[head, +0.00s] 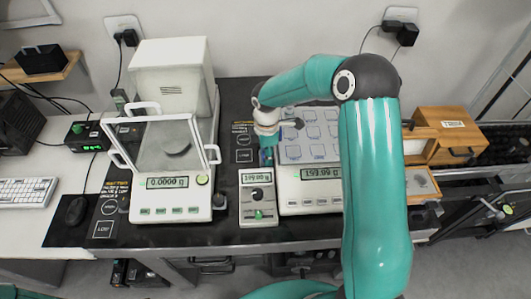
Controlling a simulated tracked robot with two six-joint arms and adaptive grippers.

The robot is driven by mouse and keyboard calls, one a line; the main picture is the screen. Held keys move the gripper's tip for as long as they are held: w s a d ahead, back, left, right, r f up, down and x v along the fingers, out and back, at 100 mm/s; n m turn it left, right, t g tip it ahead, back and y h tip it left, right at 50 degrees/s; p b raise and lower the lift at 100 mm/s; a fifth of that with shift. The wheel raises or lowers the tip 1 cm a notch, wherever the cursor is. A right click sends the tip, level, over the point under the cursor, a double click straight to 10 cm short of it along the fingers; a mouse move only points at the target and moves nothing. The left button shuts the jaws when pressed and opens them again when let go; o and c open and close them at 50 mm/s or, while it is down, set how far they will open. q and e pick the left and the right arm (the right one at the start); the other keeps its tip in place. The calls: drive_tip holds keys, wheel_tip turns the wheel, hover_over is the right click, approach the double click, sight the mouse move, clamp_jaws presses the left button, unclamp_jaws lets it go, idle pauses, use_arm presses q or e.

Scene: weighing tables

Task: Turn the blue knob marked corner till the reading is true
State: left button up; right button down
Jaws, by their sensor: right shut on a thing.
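My right gripper (267,150) comes down from the upper right above the back end of a narrow grey control box (258,226). It is shut on a small blue thing (266,157), which looks like the blue knob; the fingers hide most of it and its marking cannot be read. The box has a small display (257,178) with digits too small to read surely, and a small green control lower down. Right of it, a wide scale (310,206) has a display (322,172) reading about 153.09 g. My left gripper is not in view.
A balance with a glass draft shield (170,55) stands left, its display (167,182) reading 0.0000 g. A wooden box (449,135) stands right. A mouse (76,210) and keyboard (25,191) lie far left.

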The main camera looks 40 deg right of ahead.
drive_tip(key=shift+w+d+m+b, duration=0.1)
drive_tip(key=shift+w+m+b, duration=0.05)
drive_tip(key=shift+m+b, duration=0.35)
drive_tip(key=c, duration=1.1)
unclamp_jaws()
drive_tip(key=shift+o, duration=0.2)
drive_tip(key=shift+r, duration=0.1)
wheel_tip(320, 180, up, 12)
